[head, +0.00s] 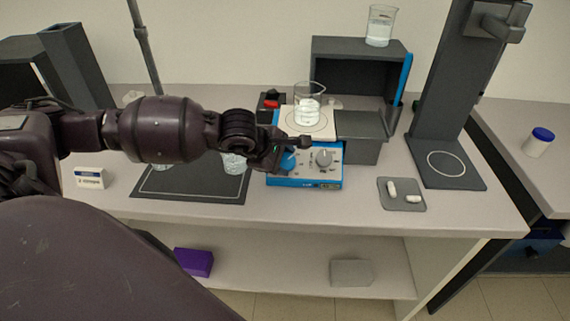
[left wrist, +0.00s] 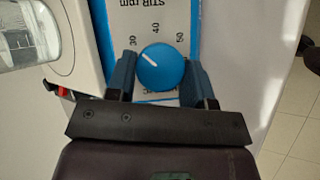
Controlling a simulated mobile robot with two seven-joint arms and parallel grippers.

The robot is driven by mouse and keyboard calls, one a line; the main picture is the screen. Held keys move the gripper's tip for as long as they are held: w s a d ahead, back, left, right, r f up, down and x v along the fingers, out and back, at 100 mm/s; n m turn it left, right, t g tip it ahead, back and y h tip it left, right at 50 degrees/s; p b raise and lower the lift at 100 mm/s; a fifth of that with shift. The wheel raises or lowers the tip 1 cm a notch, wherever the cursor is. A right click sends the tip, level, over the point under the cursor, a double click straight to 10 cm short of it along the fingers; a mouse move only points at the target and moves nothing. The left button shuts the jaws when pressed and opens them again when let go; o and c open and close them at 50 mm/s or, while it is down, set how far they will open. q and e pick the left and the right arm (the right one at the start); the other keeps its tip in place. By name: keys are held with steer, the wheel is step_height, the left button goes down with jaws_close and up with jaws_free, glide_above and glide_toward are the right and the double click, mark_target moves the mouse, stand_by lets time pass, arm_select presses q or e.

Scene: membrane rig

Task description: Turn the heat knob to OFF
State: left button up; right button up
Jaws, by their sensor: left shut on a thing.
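The hotplate (head: 305,182) is a blue box with a sloped white front panel that carries two knobs. The blue knob (head: 288,160) is on the left and a grey knob (head: 323,157) on the right. My left gripper (head: 290,150) is over the panel's left side. In the left wrist view its fingers (left wrist: 160,78) are shut on the sides of the blue knob (left wrist: 161,66). The knob's white mark points up and left. Numbers 30, 40 and 50 lie around it, with lettering like "STIR rpm" beyond. I see no readable heat or OFF label.
A beaker of clear liquid (head: 309,106) stands on the hotplate's top, close to my gripper. Glassware (head: 235,162) on a dark mat (head: 195,190) sits below my left arm. A grey tray (head: 402,203) with white pieces and a dark stand (head: 447,168) are on the right.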

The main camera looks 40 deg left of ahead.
arm_select(q)
steer(key=n, duration=0.1)
steer(key=n+t+b, duration=0.1)
steer(key=shift+s+d+f+n+y, duration=0.1)
steer(key=shift+s+f+n+y, duration=0.05)
steer(key=shift+f+n+y, duration=0.2)
steer(key=shift+n+t+b, duration=0.5)
steer(key=shift+n+b, duration=0.1)
steer(key=shift+n, duration=0.35)
steer(key=shift+f+n+t+y+b, duration=0.1)
steer(key=shift+n+t+y+b, duration=0.25)
steer(key=shift+n, duration=0.15)
steer(key=shift+n+b, duration=0.7)
steer(key=n+t+y+b, duration=0.1)
steer(key=n+b, duration=0.1)
steer(key=shift+d+b, duration=0.1)
steer(key=shift+b, duration=0.6)
arm_select(e)
step_height(320, 180, down, 7)
steer(key=shift+a+g, duration=0.3)
arm_select(q)
steer(key=shift+r+n+y, duration=0.3)
steer(key=o, duration=0.9)
arm_select(e)
steer(key=shift+a, duration=0.15)
